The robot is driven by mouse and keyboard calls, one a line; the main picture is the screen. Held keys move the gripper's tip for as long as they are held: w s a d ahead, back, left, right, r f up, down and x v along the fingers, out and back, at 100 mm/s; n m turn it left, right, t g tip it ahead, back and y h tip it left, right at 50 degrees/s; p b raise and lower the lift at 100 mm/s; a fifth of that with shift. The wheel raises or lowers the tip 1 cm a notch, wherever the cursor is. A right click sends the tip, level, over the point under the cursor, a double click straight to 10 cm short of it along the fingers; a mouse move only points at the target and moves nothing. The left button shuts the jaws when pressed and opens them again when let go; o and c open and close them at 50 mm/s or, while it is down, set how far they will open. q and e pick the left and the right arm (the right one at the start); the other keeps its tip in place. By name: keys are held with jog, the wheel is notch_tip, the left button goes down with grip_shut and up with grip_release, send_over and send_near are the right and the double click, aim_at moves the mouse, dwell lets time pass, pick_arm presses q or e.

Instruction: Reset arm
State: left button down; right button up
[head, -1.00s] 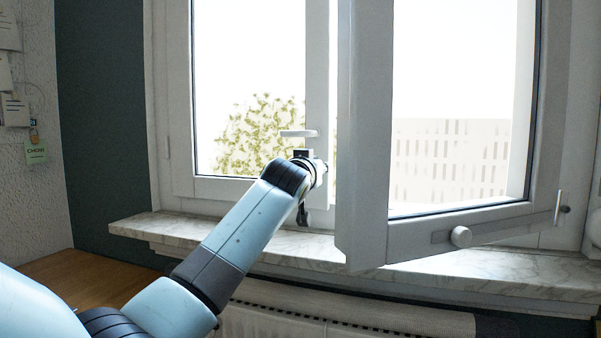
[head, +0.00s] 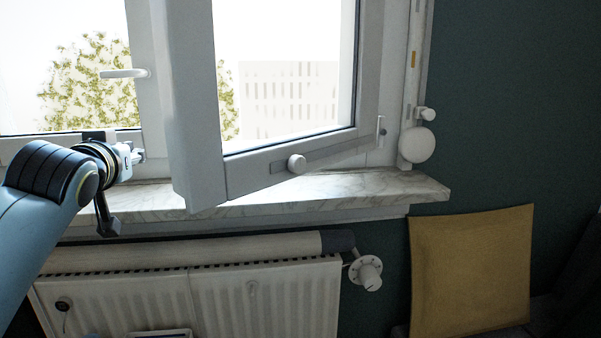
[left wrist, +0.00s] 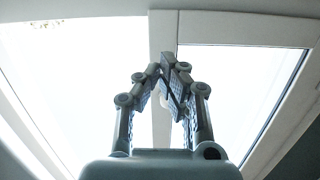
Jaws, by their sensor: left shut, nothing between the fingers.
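My left arm comes in from the left in the head view, its wrist in front of the window's lower frame. My left gripper (head: 134,155) is at the end of it, small and partly hidden behind the wrist, above the marble sill. In the left wrist view the fingers of the left gripper (left wrist: 170,68) meet at their tips, shut and empty, against the bright window. The tilted-in window sash (head: 190,110) stands open to the right of the gripper, apart from it in the head view. My right gripper is in neither view.
A marble sill (head: 300,192) runs below the window, with a white radiator (head: 240,295) under it. A window handle (head: 125,73) is on the left frame. A yellow cushion-like panel (head: 470,270) leans at the right. The dark wall at the right is bare.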

pick_arm(q)
jog(key=s+d+f+m+g+h, duration=0.1)
jog(key=s+f+g, duration=0.2)
jog(key=s+f, duration=0.5)
jog(key=s+d+f+g+h, duration=0.1)
jog(key=s+d+f+g, duration=0.15)
jog(key=s+f, duration=0.5)
jog(key=s+d+f+m+g+h, duration=0.1)
jog(key=s+f+g, duration=0.2)
jog(key=s, duration=0.8)
jog(key=s+d+f+m+g, duration=0.2)
jog(key=s+f+g, duration=0.2)
jog(key=s, duration=0.7)
notch_tip(320, 180, down, 26)
jog(key=s+a+r+g, duration=0.1)
jog(key=s+a, duration=0.2)
jog(key=s+f+n+g, duration=0.1)
jog(key=s+f, duration=1.5)
jog(key=s, duration=0.2)
jog(key=shift+a+f, duration=0.3)
jog(key=shift+f, duration=0.1)
